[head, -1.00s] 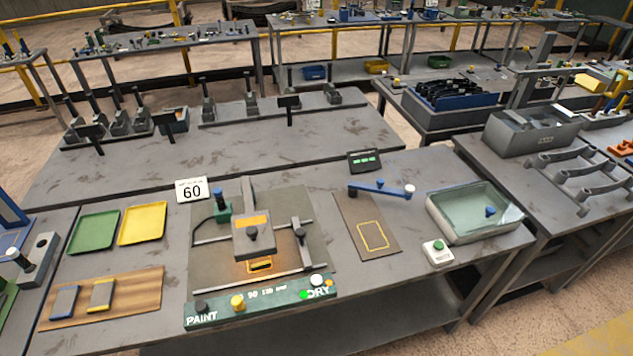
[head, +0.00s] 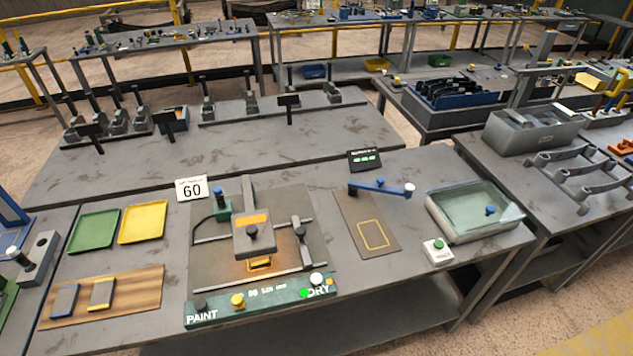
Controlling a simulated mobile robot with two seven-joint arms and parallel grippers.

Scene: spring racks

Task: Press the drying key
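The green control strip (head: 265,302) lies along the front of the machine on the grey table. Its left end reads PAINT and its right end reads DRY. A white key (head: 316,278) sits at the DRY end, beside a lit green lamp (head: 304,294) and a small orange spot. A yellow knob (head: 237,300) and a dark knob (head: 200,305) sit further left on the strip. Above it the grey press head (head: 252,236) glows orange underneath, over a yellow-framed piece (head: 260,263). Neither of my grippers is in the head view.
Green (head: 94,231) and yellow (head: 143,222) trays and a wooden board (head: 125,300) with two blocks lie left. Right are a blue lever (head: 380,188), a small white button box (head: 437,251) and a glass-like tray (head: 447,228).

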